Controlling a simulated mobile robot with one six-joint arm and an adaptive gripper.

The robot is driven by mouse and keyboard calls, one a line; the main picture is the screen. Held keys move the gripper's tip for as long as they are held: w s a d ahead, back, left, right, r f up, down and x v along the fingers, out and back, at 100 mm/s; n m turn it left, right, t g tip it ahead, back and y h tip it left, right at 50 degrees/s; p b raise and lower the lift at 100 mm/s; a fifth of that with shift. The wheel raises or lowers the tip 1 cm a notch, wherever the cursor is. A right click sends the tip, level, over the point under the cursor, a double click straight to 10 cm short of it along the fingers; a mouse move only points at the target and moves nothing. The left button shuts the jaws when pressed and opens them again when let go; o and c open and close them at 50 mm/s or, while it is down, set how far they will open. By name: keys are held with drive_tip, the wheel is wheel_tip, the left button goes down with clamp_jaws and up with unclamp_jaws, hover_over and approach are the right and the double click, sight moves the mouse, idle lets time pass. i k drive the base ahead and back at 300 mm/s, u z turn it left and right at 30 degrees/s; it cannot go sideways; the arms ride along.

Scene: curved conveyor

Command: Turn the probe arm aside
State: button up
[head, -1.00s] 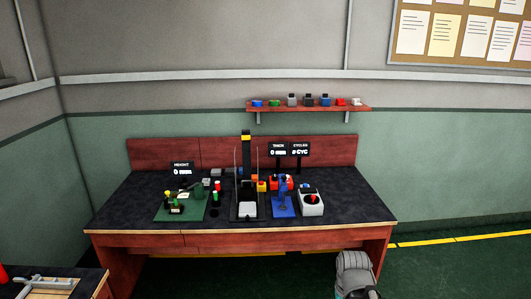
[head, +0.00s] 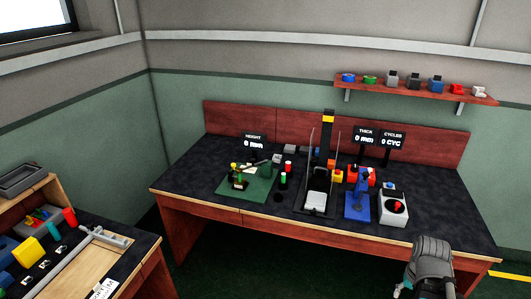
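A small green fixture (head: 259,190) stands on the dark-topped bench, left of its middle, below a sign reading HEIGHT 0 mm (head: 254,143). Small yellow, black and grey parts sit on it, and a slim grey piece seems to reach across it. This may be the probe arm, but it is too small to tell surely. A grey, rounded part of my own arm shows at the bottom right, in front of the bench and far from the fixture. My gripper's fingers are not in the picture.
Right of the fixture stand a black press-like stand (head: 327,132), a blue device (head: 357,206) and a white box (head: 390,209) with a red knob. A wall shelf (head: 420,89) holds several small parts. A cluttered second bench (head: 137,259) stands at the lower left.

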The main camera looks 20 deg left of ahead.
sight(239, 170)
drive_tip(key=u, duration=0.2)
drive_tip(key=i, duration=0.8)
drive_tip(key=u, duration=0.75)
drive_tip(key=i, duration=0.8)
drive_tip(key=u, duration=0.45)
drive_tip(key=k, duration=0.9)
drive_tip(key=u, duration=0.1)
drive_tip(key=i, duration=0.65)
